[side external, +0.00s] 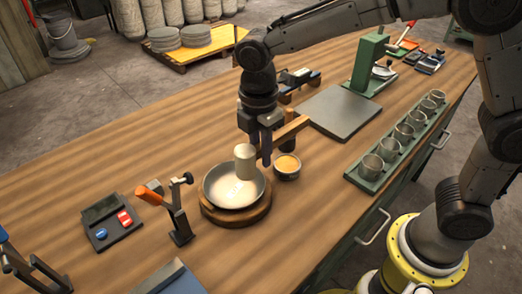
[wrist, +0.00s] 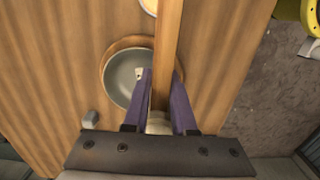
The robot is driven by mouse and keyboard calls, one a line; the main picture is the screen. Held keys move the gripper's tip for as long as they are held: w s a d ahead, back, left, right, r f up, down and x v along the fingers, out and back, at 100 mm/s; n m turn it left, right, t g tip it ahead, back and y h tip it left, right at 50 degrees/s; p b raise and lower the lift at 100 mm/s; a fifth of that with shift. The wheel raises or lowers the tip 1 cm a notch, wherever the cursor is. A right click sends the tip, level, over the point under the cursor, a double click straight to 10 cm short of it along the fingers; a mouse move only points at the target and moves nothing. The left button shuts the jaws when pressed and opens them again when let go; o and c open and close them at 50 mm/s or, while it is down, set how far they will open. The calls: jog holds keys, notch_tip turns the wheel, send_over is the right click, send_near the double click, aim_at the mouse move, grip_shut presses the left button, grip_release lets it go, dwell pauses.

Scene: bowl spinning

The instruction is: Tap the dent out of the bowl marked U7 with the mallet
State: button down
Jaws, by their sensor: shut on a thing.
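A grey metal bowl (side external: 222,191) sits on a round wooden block (side external: 238,217) near the front middle of the bench. The bowl (wrist: 122,85) also shows in the wrist view, with a small pale mark inside; I cannot read U7 or make out the dent. My gripper (side external: 260,155) is shut on the wooden handle of the mallet (side external: 291,130). The mallet's pale cylindrical head hangs over the back right part of the bowl; I cannot tell whether it touches. In the wrist view, the purple fingers of my gripper (wrist: 162,75) lie either side of the handle (wrist: 168,45).
A small cup with orange contents (side external: 287,166) stands just right of the bowl. An orange-handled clamp (side external: 178,212) and a dark box with red and blue buttons (side external: 110,219) stand left. A green rack of metal cups (side external: 398,140) lies right. A grey plate (side external: 340,112) lies behind.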

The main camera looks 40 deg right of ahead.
aim_at(262, 180)
notch_tip(262, 180, down, 7)
jog(key=shift+r, duration=3)
